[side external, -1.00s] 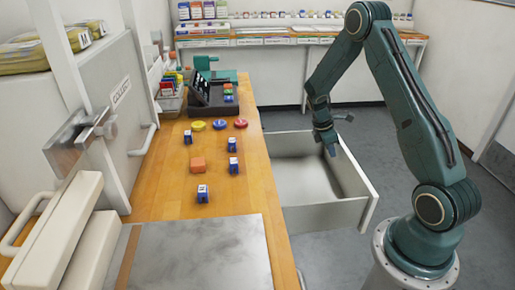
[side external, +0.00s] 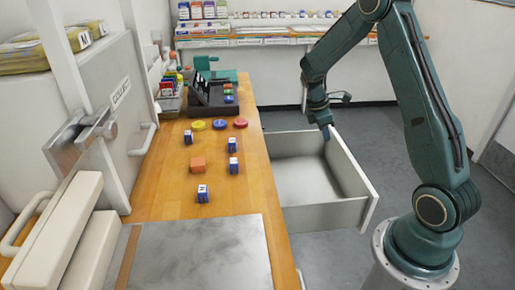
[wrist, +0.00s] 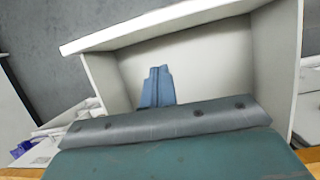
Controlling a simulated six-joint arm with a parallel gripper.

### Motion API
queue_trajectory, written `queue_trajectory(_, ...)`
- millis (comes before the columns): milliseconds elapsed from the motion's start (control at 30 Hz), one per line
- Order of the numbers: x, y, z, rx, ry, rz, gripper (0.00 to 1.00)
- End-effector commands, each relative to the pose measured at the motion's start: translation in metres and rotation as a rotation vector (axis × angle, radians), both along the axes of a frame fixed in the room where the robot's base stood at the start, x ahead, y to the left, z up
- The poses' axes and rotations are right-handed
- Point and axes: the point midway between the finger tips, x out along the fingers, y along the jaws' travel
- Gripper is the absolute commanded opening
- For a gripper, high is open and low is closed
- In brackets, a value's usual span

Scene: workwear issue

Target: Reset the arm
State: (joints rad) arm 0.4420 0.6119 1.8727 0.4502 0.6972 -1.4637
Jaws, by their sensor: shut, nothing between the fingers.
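My gripper (side external: 326,132) points down over the open white drawer (side external: 367,203), near its back wall in the side view. Its blue fingers are together with nothing between them. In the wrist view the shut fingers (wrist: 158,88) show against the pale drawer (wrist: 210,62), and the drawer looks empty. My arm's upper part reaches out of the top of the side view.
The wooden counter (side external: 222,183) left of the drawer holds several blue-and-white blocks (side external: 203,193), an orange block (side external: 197,165), coloured discs (side external: 220,125) and a dark tray (side external: 195,110). A grey metal plate (side external: 200,255) lies in front. A shelf (side external: 260,40) lines the back wall.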

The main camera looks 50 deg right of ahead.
Motion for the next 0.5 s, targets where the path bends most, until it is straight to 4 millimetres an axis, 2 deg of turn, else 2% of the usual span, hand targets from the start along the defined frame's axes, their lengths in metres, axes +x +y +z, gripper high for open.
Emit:
queue_trajectory(267,0.004,0.042,0.059,-0.015,-0.15,-0.095,0.0)
queue_trajectory(500,-0.004,0.084,0.107,-0.005,-0.285,-0.19,0.0)
